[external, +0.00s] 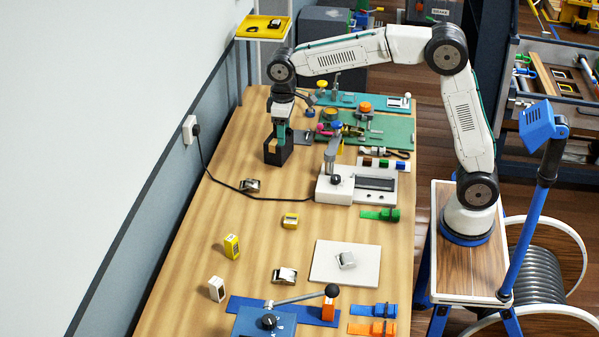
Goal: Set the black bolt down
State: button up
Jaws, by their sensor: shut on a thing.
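My gripper (278,155) points down over the far left part of the wooden table, below the wrist of my raised arm. It is black and boxy at its end, with a small tan patch showing in it. It is shut on the black bolt, but the bolt's outline cannot be told apart from the dark jaws at this size. I cannot tell whether the bolt touches the table.
The wooden table (190,260) is clear left of my gripper. A white device with a lever (335,188) stands close to its right, and a black cord (215,180) runs to a wall socket. Buckles, a white plate (325,268) and a blue press (265,322) lie nearer.

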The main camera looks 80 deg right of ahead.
jog(key=s+a+f, duration=0.3)
jog(key=s+a, duration=1.5)
jog(key=s, duration=0.1)
jog(key=f, duration=1.5)
jog(key=shift+w+a+f, duration=0.1)
jog(key=shift+w, duration=0.3)
send_over(280, 252)
jog(key=shift+f, duration=2.65)
jog(key=shift+f, duration=0.2)
jog(key=o, duration=1)
